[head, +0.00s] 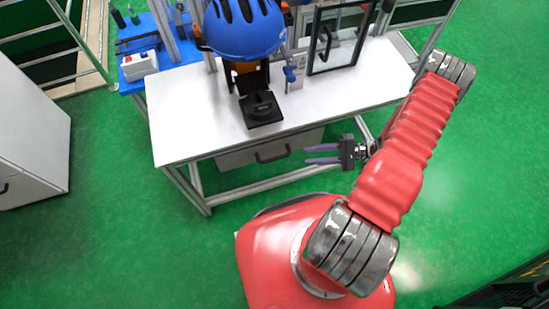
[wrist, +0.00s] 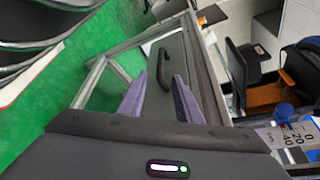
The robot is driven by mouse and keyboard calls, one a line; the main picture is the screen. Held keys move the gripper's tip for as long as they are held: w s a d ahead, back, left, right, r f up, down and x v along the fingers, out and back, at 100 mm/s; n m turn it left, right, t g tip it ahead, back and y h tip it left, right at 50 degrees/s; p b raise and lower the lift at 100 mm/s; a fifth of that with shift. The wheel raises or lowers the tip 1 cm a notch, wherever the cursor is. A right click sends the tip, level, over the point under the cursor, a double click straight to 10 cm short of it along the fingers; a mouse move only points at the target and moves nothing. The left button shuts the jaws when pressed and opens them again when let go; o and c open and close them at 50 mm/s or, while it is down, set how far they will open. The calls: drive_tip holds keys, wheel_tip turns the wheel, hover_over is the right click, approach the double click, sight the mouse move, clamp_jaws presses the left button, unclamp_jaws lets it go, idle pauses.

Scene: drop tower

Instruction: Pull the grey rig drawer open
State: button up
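The grey rig drawer (head: 235,157) sits under the white table top, and its front looks flush with the frame. Its dark bar handle (head: 272,152) is on the front. My gripper (head: 308,155) is to the right of the handle in the head view, with purple fingers pointing left towards it. In the wrist view, the fingers of my gripper (wrist: 158,98) are apart with nothing between them. The handle (wrist: 162,68) shows just beyond the fingertips, and the drawer front (wrist: 172,65) lies behind it. I cannot tell the exact gap between fingertips and handle.
The white table top (head: 185,110) carries a blue helmet (head: 243,30) on a dark stand and a framed clear panel (head: 337,40). Metal table legs (head: 195,190) flank the drawer. A white cabinet (head: 35,140) stands at left. Green floor (head: 120,240) in front is clear.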

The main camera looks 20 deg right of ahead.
sight(276, 159)
drive_tip(key=x, duration=1.3)
drive_tip(key=shift+w+a+f, duration=0.1)
drive_tip(key=shift+w+a, duration=0.05)
drive_tip(key=shift+a, duration=0.2)
drive_tip(key=shift+c, duration=0.4)
clamp_jaws()
